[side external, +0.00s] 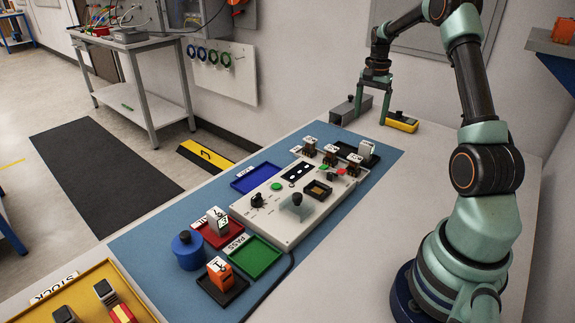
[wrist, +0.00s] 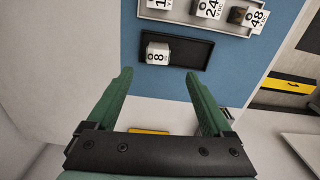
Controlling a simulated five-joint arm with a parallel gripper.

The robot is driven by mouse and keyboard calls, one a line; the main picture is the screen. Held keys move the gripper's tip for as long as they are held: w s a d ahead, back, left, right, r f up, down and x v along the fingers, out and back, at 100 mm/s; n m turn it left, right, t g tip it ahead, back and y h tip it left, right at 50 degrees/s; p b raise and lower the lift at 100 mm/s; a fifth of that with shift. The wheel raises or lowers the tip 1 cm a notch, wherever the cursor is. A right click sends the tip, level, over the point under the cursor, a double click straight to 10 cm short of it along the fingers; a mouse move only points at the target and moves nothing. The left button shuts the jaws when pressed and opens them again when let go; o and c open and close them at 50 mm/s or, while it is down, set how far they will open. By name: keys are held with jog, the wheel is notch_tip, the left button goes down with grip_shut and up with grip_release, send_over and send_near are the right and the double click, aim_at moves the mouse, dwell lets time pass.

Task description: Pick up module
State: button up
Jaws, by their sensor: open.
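My gripper (side external: 371,117) is open and empty, in the air above the far end of the bench in the side external view. In the wrist view its two green fingers (wrist: 159,76) are spread wide. A pale module marked 8 (wrist: 157,54) sits in a black tray (wrist: 190,52) beyond the fingertips, apart from them. In the side external view a grey-white module (side external: 366,150) stands in the black tray at the far end of the blue mat. An orange module (side external: 220,270) stands in a front black tray, and a white module (side external: 217,221) in the red tray.
A test panel (side external: 265,222) with several dark modules lies mid-mat. Blue (side external: 256,177) and green (side external: 256,257) trays, a blue round pot (side external: 188,250) and a yellow stock tray (side external: 90,285) lie around it. A grey box (side external: 350,108) and yellow-black device (side external: 402,122) are near my gripper.

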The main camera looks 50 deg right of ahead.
aim_at(367, 144)
jog(key=f, duration=1.2)
jog(key=shift+s+d, duration=0.15)
jog(key=shift+d, duration=0.05)
grip_shut()
